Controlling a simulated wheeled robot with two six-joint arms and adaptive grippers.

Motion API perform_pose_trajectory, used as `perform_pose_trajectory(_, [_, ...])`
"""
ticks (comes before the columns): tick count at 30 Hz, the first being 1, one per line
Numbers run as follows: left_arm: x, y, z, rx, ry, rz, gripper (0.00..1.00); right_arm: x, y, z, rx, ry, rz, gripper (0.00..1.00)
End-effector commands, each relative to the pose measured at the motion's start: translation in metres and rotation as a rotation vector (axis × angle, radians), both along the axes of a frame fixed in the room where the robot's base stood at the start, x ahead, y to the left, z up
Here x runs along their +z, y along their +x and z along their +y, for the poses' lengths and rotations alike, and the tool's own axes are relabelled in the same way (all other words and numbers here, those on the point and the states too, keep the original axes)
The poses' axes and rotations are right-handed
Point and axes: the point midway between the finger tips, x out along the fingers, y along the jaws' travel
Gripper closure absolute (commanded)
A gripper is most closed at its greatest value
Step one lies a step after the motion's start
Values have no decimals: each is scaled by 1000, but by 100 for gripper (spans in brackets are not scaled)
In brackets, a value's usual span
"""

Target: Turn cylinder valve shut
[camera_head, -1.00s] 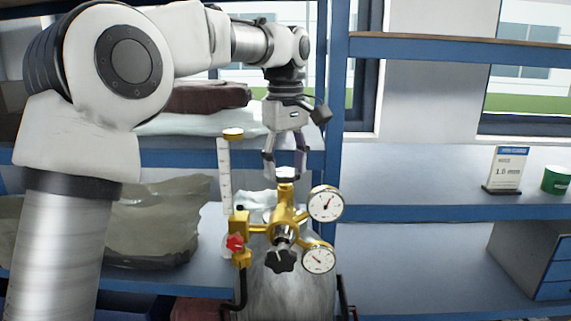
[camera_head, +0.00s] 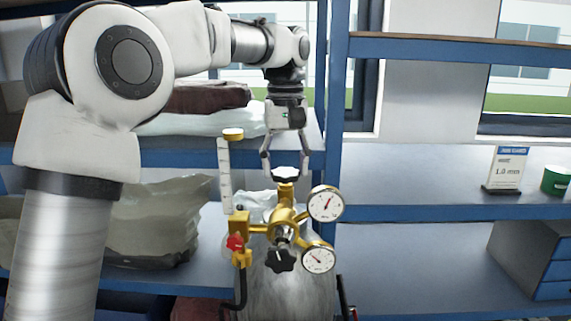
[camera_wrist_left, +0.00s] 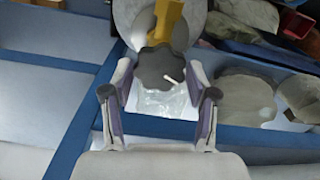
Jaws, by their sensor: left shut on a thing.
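The gas cylinder (camera_head: 285,292) stands upright below a brass valve and regulator (camera_head: 284,215) with two round gauges. The cylinder valve handwheel (camera_head: 286,173) sits on top of the brass stem. My left gripper (camera_head: 286,170) comes down from above and is shut on this handwheel. In the left wrist view the dark lobed handwheel (camera_wrist_left: 163,68), with a small white mark, lies between the fingers (camera_wrist_left: 160,92). A black regulator knob (camera_head: 280,260) faces the head camera lower down. A red knob (camera_head: 235,242) is on the left outlet. My right gripper is not in view.
A flowmeter tube (camera_head: 225,175) rises left of the regulator, near my left gripper. Blue shelving (camera_head: 420,213) stands behind, with plastic bags (camera_head: 160,220) at left. A sign (camera_head: 507,168) and a green tin (camera_head: 556,180) stand on the right shelf.

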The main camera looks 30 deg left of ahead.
Motion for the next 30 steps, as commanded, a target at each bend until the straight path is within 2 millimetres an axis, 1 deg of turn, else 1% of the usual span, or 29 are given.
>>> perform_pose_trajectory(30, [-1, 0, 0, -943, 0, 2, 77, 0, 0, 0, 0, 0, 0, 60])
